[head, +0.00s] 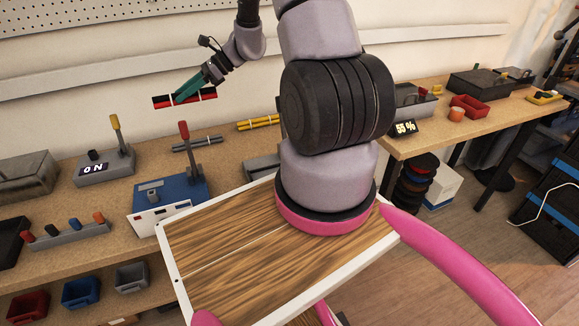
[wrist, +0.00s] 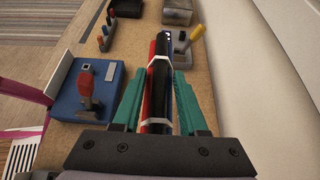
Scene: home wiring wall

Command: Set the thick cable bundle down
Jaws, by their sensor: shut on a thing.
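The thick cable bundle (head: 161,102) is red and black with pale ties. In the head view it is held level against the wall behind, and it looks raised above the workbench (head: 75,188). My gripper (head: 188,91) has teal fingers closed around its middle. In the wrist view the bundle (wrist: 158,76) runs lengthwise between the two fingers of my gripper (wrist: 158,85), its far end over the bench and its near part hidden by the gripper body.
A blue box with a red lever (head: 172,193) and a grey "ON" box with a yellow lever (head: 105,166) stand on the bench. A thin grey bundle (head: 197,144) and a yellow bundle (head: 258,124) lie near the wall. Bare bench shows between these.

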